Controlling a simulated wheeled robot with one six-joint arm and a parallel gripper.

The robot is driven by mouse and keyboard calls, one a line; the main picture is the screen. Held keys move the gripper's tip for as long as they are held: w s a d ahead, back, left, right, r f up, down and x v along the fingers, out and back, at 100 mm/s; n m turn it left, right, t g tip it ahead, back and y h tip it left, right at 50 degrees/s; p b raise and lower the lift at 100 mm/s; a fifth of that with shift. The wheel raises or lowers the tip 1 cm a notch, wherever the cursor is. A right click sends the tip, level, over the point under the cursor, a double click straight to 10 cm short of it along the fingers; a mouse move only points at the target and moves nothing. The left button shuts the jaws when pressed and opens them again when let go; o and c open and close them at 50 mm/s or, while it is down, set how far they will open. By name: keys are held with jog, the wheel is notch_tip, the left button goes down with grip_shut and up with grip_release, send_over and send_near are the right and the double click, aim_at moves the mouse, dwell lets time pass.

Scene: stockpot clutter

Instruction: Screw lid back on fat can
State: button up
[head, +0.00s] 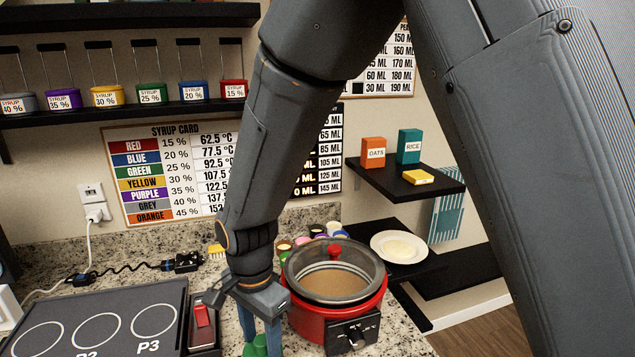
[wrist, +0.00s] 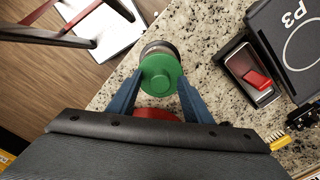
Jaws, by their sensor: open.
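A green lid (wrist: 160,73) sits at the top of a can (wrist: 158,47), whose greyish rim shows past the lid's edge in the wrist view. I cannot tell whether the lid is threaded on or only resting there. My gripper (wrist: 159,88) is open, with one blue finger on each side of the lid. In the head view my gripper (head: 261,330) points down at the counter's front, just left of the red pot. Green (head: 255,348) shows below its fingers at the bottom edge; the can's body is hidden there.
The hob (head: 100,325) and a red switch (head: 202,318) are on the left. Small coloured jars (head: 318,232) stand behind the pot. The counter edge is near.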

grip_shut()
jog(key=m, duration=0.2)
jog(key=shift+m, duration=0.3)
grip_release()
